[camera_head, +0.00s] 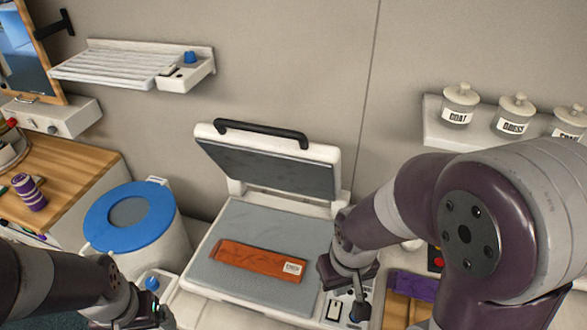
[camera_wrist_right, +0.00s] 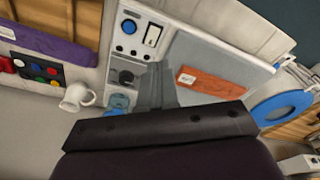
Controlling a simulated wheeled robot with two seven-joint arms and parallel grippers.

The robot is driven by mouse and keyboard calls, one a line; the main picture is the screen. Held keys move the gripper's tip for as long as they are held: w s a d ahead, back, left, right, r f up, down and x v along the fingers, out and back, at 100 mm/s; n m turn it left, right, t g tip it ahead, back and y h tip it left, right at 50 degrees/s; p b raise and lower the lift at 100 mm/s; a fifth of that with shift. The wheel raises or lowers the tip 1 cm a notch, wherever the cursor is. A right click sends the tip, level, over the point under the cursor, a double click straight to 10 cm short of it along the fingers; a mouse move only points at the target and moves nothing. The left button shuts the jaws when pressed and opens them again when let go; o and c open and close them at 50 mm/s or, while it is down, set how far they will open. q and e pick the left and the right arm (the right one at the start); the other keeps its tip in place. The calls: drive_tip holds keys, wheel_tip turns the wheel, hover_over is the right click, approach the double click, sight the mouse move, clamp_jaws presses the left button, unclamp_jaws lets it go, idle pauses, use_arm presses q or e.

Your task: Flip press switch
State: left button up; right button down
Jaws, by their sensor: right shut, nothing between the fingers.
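The press (camera_head: 226,259) stands open, its lid (camera_head: 268,167) tilted up with a black handle. A folded orange cloth (camera_head: 258,261) with a white label lies flat on its grey plate. A white rocker switch (camera_head: 333,309) sits on the small panel at the press's right front; it also shows in the right wrist view (camera_wrist_right: 153,35), near a round blue knob (camera_wrist_right: 129,26). My right gripper (camera_head: 354,300) is shut and empty, pointing down just above and beside this panel. I cannot tell whether it touches it. My left gripper (camera_head: 158,316) is at the bottom left; its jaws are unclear.
A blue-lidded round bin (camera_head: 100,217) stands left of the press. A wall rack (camera_head: 120,66) hangs behind, and a shelf with labelled jars (camera_head: 515,115) is at right. A white mug (camera_wrist_right: 77,97), coloured buttons (camera_wrist_right: 36,72) and purple cloth (camera_wrist_right: 42,43) lie beside the panel.

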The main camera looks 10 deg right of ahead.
drive_tip(key=n+g+p, duration=0.1)
drive_tip(key=n+p, duration=0.2)
drive_tip(key=n, duration=0.9)
hover_over(336, 304)
drive_tip(key=f, duration=0.1)
drive_tip(key=shift+s+f, duration=0.15)
drive_tip(key=shift+m, duration=0.3)
wheel_tip(336, 304, down, 14)
drive_tip(key=shift+r+p, duration=0.25)
drive_tip(key=shift+p, duration=0.8)
drive_tip(key=shift+f, duration=0.3)
